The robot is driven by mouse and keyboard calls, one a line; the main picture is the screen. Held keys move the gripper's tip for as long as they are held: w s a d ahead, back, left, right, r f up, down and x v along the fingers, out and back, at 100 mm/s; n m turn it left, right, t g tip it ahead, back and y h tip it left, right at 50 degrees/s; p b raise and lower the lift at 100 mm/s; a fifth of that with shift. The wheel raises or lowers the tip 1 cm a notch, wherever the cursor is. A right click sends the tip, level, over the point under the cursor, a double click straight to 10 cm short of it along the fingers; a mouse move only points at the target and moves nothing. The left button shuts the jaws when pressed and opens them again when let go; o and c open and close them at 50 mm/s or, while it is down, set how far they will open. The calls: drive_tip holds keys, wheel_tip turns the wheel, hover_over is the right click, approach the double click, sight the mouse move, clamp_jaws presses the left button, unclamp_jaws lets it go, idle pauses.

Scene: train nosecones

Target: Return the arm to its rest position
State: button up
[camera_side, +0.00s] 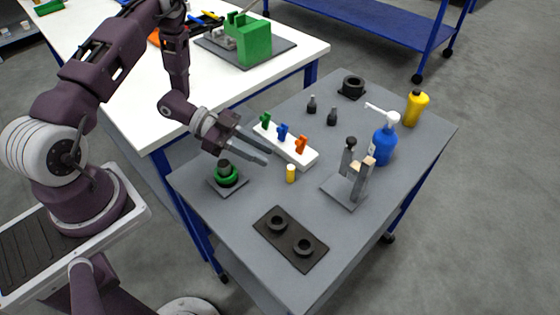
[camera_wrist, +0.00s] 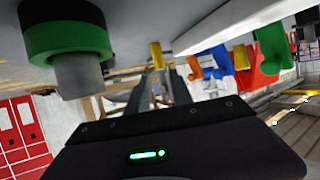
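My gripper (camera_side: 275,158) is above the near left part of the grey table, tilted toward the right. Its two long grey fingers are apart with nothing held between them. In the wrist view the fingers (camera_wrist: 160,92) also show a gap. A small yellow cylinder (camera_side: 291,173) stands on the table just beyond the fingertips; it also shows in the wrist view (camera_wrist: 157,55). A green ring with a dark knob (camera_side: 226,174) sits on a square plate (camera_side: 229,188) below and left of the fingers. My arm is bent, reaching over from the left.
A white rack (camera_side: 305,158) with green, blue and orange pieces stands close behind the fingers. A grey upright fixture (camera_side: 346,190), a blue bottle (camera_side: 383,146), a yellow bottle (camera_side: 416,108) and a dark two-ring plate (camera_side: 290,237) are on the table (camera_side: 400,210). A white table (camera_side: 120,95) is behind.

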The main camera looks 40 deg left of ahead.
drive_tip(key=shift+s+a+r, duration=0.1)
drive_tip(key=shift+a+r, duration=0.05)
drive_tip(key=shift+a, duration=0.1)
drive_tip(key=w+a+r+n+t+y, duration=0.2)
drive_tip(key=w+a+r+y, duration=0.3)
drive_tip(key=r, duration=0.4)
drive_tip(key=w+a+r+n+t+y, duration=0.1)
drive_tip(key=w+a+r+y, duration=0.25)
drive_tip(key=r+y, duration=0.35)
drive_tip(key=s+r+n+y, duration=0.3)
drive_tip(key=s+r+n, duration=0.3)
drive_tip(key=r, duration=0.4)
drive_tip(key=s+d+n+g+h, duration=0.1)
drive_tip(key=s+d, duration=0.4)
drive_tip(key=s, duration=0.6)
drive_tip(key=s+d+r+n+g+h, duration=0.1)
drive_tip(key=s+d, duration=0.3)
drive_tip(key=s, duration=0.7)
drive_tip(key=shift+s+d+r+n+g+h, duration=0.3)
drive_tip(key=shift+d+n+g+h, duration=0.1)
drive_tip(key=shift+n+g, duration=0.4)
